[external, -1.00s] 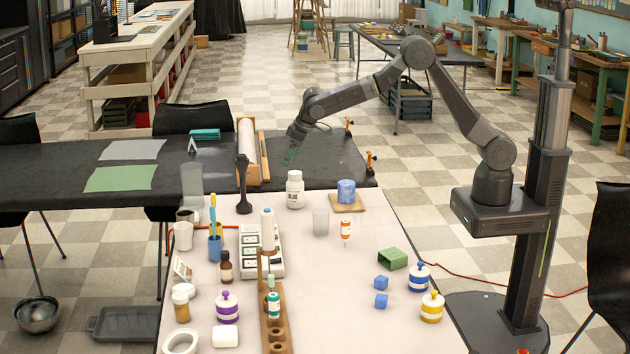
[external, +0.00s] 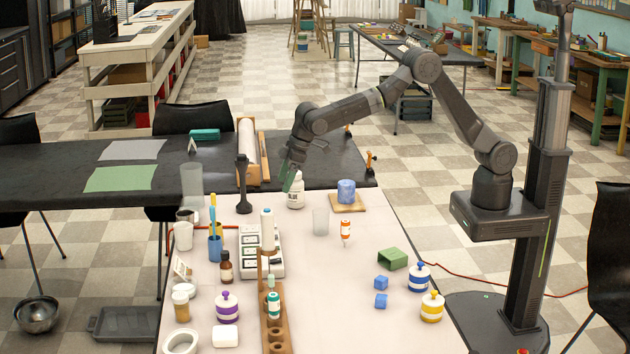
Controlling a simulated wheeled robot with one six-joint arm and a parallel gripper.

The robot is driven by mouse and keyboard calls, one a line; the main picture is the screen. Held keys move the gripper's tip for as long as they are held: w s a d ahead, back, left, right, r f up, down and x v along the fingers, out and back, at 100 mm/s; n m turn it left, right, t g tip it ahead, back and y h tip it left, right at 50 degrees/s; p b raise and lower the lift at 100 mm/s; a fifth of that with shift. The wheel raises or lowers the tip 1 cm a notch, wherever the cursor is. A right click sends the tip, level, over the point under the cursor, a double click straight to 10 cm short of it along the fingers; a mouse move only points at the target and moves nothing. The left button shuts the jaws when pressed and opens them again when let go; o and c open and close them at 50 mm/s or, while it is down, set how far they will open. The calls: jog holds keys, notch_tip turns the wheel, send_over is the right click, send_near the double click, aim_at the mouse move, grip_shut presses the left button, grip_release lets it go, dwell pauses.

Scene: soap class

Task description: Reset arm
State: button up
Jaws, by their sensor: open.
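My gripper (external: 292,180) hangs above the far end of the white table (external: 345,290), by the white bottle (external: 295,192). It is open and points down. Its greenish fingers overlap the upper part of the bottle in the picture; I cannot tell whether they touch it. My arm (external: 428,68) reaches left from the column over the dark table, bent high at the elbow.
The table's middle right is mostly clear around two blue cubes (external: 381,283).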

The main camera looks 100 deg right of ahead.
jog(key=s+a+n+y+b, duration=0.1)
jog(key=s+a+n, duration=0.3)
jog(key=a, duration=1.2)
jog(key=s+a+n+g+y+b, duration=0.1)
jog(key=s+a+n, duration=0.3)
jog(key=a, duration=1.2)
jog(key=s+a+n+g+y+b, duration=0.1)
jog(key=s+a+n, duration=0.3)
jog(key=s+a, duration=0.5)
jog(key=shift+s+a+y, duration=0.25)
jog(key=shift+a+y, duration=0.05)
jog(key=shift+a, duration=3.35)
